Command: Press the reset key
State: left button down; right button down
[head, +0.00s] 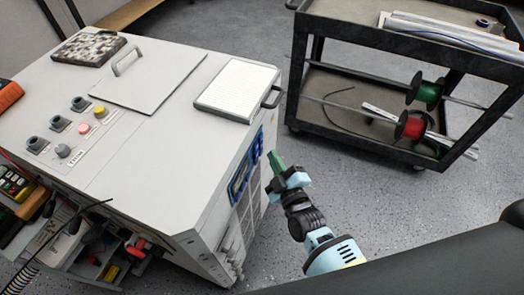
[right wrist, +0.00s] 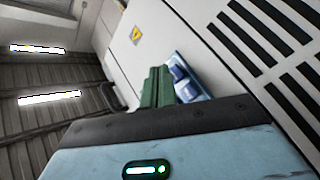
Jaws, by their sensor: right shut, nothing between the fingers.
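A white cabinet (head: 165,165) has a row of buttons on its top, among them a yellow button (head: 100,111), a red button (head: 84,128) and a grey knob (head: 63,150). A blue-framed panel (head: 238,184) is on its right side face. I cannot read which of these is the reset key. My right gripper (head: 277,161), with green fingers, is shut and empty just right of that side face, near the blue panel. In the right wrist view the shut fingers (right wrist: 156,88) overlap the edge of the blue panel (right wrist: 190,82); contact cannot be told. My left gripper is not in view.
A dark cart (head: 330,27) with a green spool (head: 428,92) and a red spool (head: 411,125) stands at the back right. Crowded tool shelves (head: 95,243) are at the lower left. Grey floor (head: 400,215) is clear between cabinet and cart.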

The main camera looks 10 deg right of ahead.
dwell(1.0)
jog(key=shift+w+a, duration=0.1)
jog(key=shift+a, duration=0.05)
jog(key=shift+w+a, duration=0.15)
jog(key=shift+a, duration=0.05)
dwell(0.3)
